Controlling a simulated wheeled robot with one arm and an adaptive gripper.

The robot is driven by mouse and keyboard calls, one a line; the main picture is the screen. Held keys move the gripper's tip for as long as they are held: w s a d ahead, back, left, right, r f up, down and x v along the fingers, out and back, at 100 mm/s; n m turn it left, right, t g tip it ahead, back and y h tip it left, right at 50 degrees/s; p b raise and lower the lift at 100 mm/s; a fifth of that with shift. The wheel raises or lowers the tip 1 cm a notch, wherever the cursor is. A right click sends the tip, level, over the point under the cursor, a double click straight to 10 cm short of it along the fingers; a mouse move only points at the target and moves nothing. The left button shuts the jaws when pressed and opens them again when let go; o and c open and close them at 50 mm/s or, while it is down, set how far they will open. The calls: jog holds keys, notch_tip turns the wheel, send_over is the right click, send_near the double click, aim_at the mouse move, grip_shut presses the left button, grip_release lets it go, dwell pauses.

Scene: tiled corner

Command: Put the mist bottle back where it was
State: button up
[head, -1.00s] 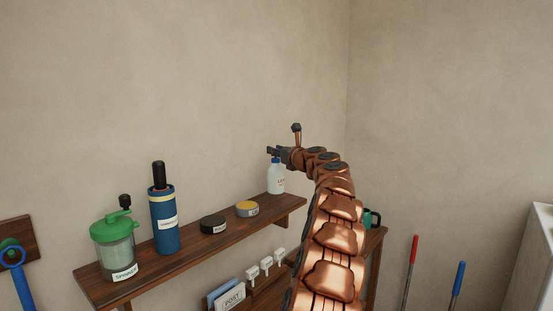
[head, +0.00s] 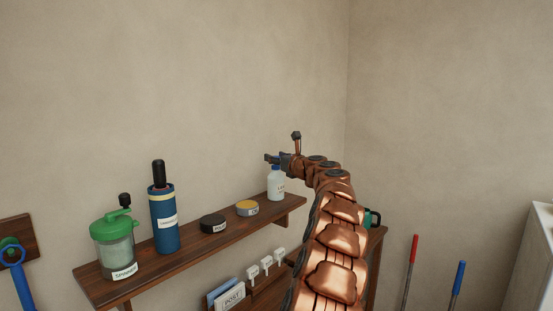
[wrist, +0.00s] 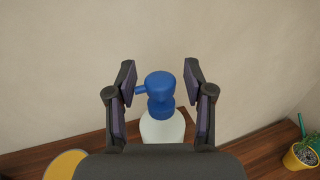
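The mist bottle, a white bottle with a blue top (head: 276,187), appears upright on the right end of the wooden wall shelf (head: 180,247). Its blue spray head (wrist: 160,85) shows in the wrist view with its nozzle to the left and the white body below. My gripper (head: 270,158) is at the bottle's top. In the wrist view my gripper (wrist: 160,82) is open, one finger on each side of the spray head, with a visible gap on both sides. The bottle's base is hidden in the wrist view.
On the shelf stand a yellow-topped tin (head: 247,208), a dark tin (head: 213,223), a blue flask (head: 164,222) and a green-lidded jar (head: 113,248). A yellow plant pot (wrist: 301,158) is at the wrist view's right. The wall is close behind.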

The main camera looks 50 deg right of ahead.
jog(key=shift+r, duration=0.1)
jog(key=shift+b+v, duration=0.4)
jog(key=shift+v, duration=0.55)
jog(key=b+v, duration=0.2)
jog(key=v, duration=0.8)
jog(key=shift+a, duration=0.1)
